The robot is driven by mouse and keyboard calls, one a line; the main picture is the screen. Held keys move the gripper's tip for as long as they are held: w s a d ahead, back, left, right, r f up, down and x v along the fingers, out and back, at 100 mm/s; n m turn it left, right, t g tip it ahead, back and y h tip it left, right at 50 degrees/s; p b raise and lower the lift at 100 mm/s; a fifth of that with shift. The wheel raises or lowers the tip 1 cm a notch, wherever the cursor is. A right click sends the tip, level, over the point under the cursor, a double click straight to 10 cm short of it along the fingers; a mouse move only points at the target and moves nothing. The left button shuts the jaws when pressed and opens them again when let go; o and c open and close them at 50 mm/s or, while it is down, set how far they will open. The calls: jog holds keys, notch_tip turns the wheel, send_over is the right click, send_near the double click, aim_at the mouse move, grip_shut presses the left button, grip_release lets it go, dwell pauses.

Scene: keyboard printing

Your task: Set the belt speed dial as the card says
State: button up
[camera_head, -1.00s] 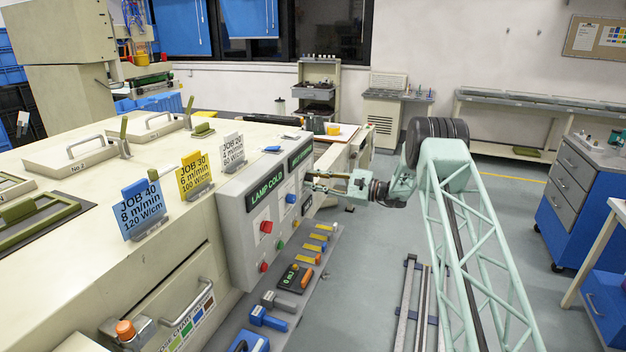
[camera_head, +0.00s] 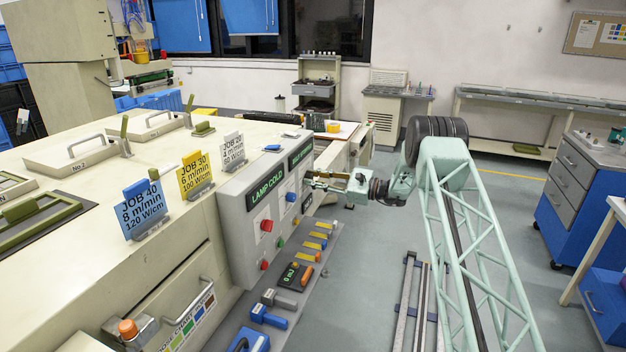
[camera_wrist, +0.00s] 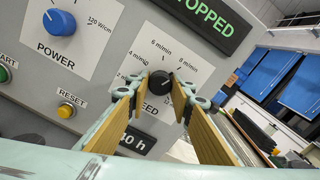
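The black belt speed dial (camera_wrist: 160,82) sits on a white plate marked in m/min, partly hidden by my fingers. The visible marks include 6 and 8 m/min; its pointer is too small to read. My gripper (camera_wrist: 158,88) has its fingers apart on either side of the dial; I cannot tell whether they touch it. In the head view my gripper (camera_head: 322,184) is at the panel's right side. Three cards stand on the machine top: blue JOB 40, 8 m/min (camera_head: 146,207); yellow JOB 30, 6 m/min (camera_head: 195,175); white card (camera_head: 232,150) with small print.
The blue power knob (camera_wrist: 60,22), yellow reset button (camera_wrist: 66,110) and green start button (camera_wrist: 4,73) are beside the dial. A STOPPED display (camera_wrist: 212,22) is above it. A ledge with several levers (camera_head: 282,300) runs below the panel.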

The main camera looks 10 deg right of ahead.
jog(key=o, duration=0.4)
jog(key=shift+s+d, duration=0.1)
jog(key=shift+d, duration=0.05)
jog(key=v, duration=1.1)
jog(key=shift+s+d, duration=0.25)
jog(key=shift+d, duration=0.05)
dwell(0.7)
